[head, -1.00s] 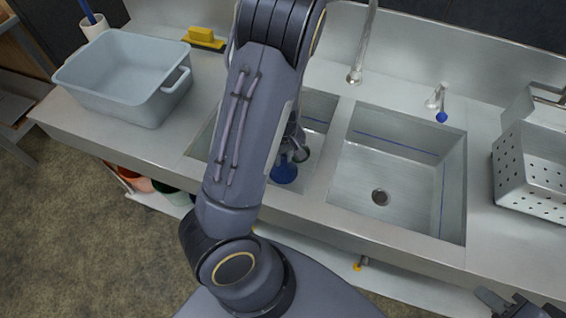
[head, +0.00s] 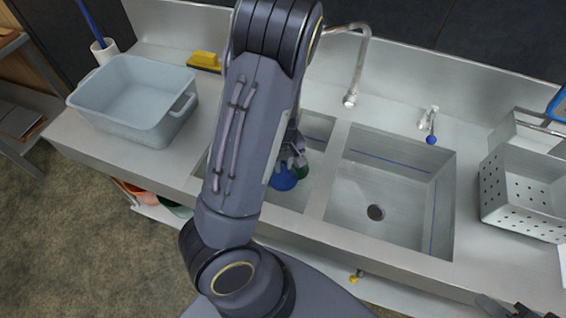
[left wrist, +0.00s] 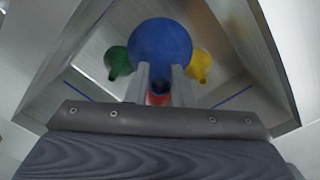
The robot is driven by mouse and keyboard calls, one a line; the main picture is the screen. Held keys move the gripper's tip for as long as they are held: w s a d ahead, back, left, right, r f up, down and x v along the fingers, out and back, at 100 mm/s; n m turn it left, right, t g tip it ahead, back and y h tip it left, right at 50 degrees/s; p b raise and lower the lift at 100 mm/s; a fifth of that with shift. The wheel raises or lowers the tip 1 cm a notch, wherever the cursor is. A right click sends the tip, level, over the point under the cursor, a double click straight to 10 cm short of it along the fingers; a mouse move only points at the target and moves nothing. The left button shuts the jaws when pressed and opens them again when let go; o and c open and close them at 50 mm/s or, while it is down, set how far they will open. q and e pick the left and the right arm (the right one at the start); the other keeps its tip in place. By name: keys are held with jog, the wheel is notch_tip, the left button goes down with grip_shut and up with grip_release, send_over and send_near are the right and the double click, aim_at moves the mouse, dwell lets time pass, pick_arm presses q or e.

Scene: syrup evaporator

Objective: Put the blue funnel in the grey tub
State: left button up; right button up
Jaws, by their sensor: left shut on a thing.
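The blue funnel (head: 284,179) shows beside my left forearm, over the left sink basin in the head view. In the left wrist view the blue funnel (left wrist: 160,43) fills the top middle, between and beyond the finger tips. My left gripper (left wrist: 161,84) is shut on it; the forearm hides much of the hold in the head view. The grey tub (head: 130,118) stands on the counter at the left, and its visible inside is empty. Part of my right gripper (head: 512,306) shows at the bottom right edge, too cut off to read.
Green (left wrist: 118,63), yellow (left wrist: 200,65) and red (left wrist: 158,99) funnels lie beyond the blue one, in the basin. A faucet (head: 352,75) stands behind the sinks. The right basin (head: 385,180) is empty. A perforated steel basket (head: 522,195) stands at the right.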

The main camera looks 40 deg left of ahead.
pick_arm(q)
jog(key=shift+r+p, duration=0.45)
jog(key=shift+r, duration=0.5)
notch_tip(320, 180, up, 10)
jog(key=shift+f, duration=0.1)
